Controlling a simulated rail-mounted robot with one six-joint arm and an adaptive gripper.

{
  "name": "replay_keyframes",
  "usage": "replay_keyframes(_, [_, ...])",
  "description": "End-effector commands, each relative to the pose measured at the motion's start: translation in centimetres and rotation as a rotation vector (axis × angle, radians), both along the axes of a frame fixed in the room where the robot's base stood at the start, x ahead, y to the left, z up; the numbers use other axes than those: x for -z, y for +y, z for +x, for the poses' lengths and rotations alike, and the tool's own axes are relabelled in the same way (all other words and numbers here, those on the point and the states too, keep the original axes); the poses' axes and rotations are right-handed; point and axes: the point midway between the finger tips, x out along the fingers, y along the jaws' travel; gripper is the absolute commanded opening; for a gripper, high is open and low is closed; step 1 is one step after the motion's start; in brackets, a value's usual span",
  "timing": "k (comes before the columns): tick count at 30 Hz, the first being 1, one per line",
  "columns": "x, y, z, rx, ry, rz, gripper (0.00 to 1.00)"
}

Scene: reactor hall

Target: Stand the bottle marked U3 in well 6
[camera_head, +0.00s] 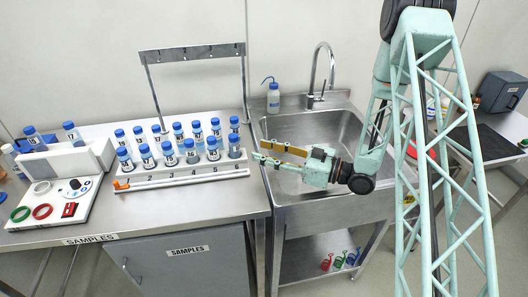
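A white rack (180,178) on the left bench holds two rows of white bottles with blue caps. The numbers 2 to 5 show along its front edge. A bottle (234,147) stands at the right end of the front row, beyond number 5, where well 6 appears to be; its own number is not legible. The labels are too small to tell which bottle is U3. My gripper (258,151) is right of the rack, over the sink's left side, pointing left. Its gold-faced upper finger and teal lower finger are apart, with nothing visible between them.
A metal frame (192,53) rises behind the rack. The sink (335,140) has a tall tap (318,75) and a wash bottle (273,98).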

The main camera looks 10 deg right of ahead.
Motion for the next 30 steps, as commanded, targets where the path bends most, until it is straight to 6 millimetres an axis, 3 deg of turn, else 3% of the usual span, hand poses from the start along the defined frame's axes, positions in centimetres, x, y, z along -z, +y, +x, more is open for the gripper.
replay_keyframes(16, [-0.2,0.0,0.4,0.007,-0.002,-0.024,0.36])
replay_keyframes(30, [-2.1,-1.1,3.7,0.1,0.01,-0.248,0.36])
